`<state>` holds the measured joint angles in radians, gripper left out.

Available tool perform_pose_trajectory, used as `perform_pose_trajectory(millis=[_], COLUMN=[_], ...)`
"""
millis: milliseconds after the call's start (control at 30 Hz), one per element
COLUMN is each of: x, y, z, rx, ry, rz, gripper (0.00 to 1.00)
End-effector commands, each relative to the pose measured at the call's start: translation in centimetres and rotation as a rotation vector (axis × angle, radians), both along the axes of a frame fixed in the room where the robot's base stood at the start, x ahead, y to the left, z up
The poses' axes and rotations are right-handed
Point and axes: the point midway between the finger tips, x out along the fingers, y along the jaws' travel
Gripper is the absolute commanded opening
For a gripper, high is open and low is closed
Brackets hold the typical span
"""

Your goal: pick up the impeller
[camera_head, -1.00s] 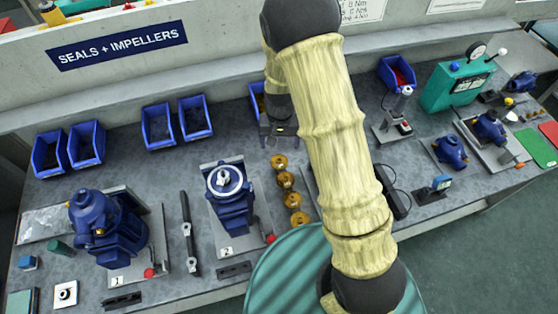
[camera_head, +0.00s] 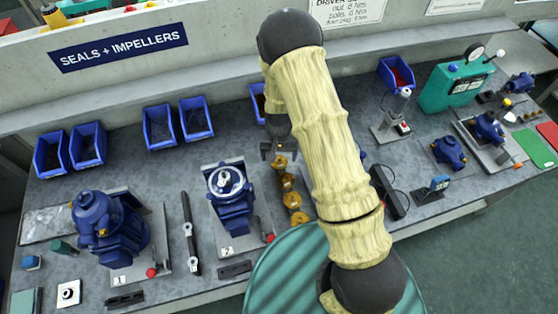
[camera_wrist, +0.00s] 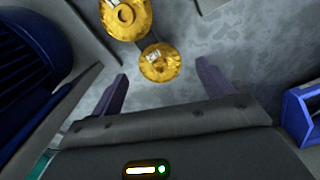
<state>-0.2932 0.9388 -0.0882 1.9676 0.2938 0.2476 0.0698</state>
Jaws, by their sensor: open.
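Several brass impellers stand in a row on the bench in the head view, right of the blue pump 2. The farthest impeller (camera_head: 279,162) is close below my gripper (camera_head: 274,148), which partly overlaps it. A nearer impeller (camera_head: 292,200) lies farther toward the bench front. In the wrist view, the small gold impeller (camera_wrist: 160,62) lies ahead of my gripper (camera_wrist: 161,85), centred between its two spread fingers. A second impeller (camera_wrist: 126,17) with a round bore is at the top edge. My gripper is open and empty, with no finger touching an impeller that I can see.
The blue pump 2 (camera_head: 231,200) stands left of the impellers, and its blue body (camera_wrist: 35,50) fills the wrist view's left. A blue bin (camera_head: 258,104) is behind my gripper. My arm hides part of the bench. Bare bench shows right of the impellers in the wrist view.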

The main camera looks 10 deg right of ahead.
Motion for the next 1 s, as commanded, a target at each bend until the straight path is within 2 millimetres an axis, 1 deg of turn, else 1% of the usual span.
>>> perform_pose_trajectory(millis=[100,200,733,867,900,967,1000], x=[0.0,0.0,0.0,0.0,0.0,0.0,0.0], y=[0.0,0.0,0.0,0.0,0.0,0.0,0.0], z=[-1.4,-1.9,-2.0,-2.0,-2.0,-2.0,-2.0], rx=[0.0,0.001,0.0,0.0,0.0,0.0,0.0], ry=[0.002,0.0,0.0,0.0,0.0,0.0,0.0], rz=[-0.001,0.0,0.0,0.0,0.0,0.0,0.0], gripper=[0.79,0.79,0.79,0.54,0.46,0.34,0.31])
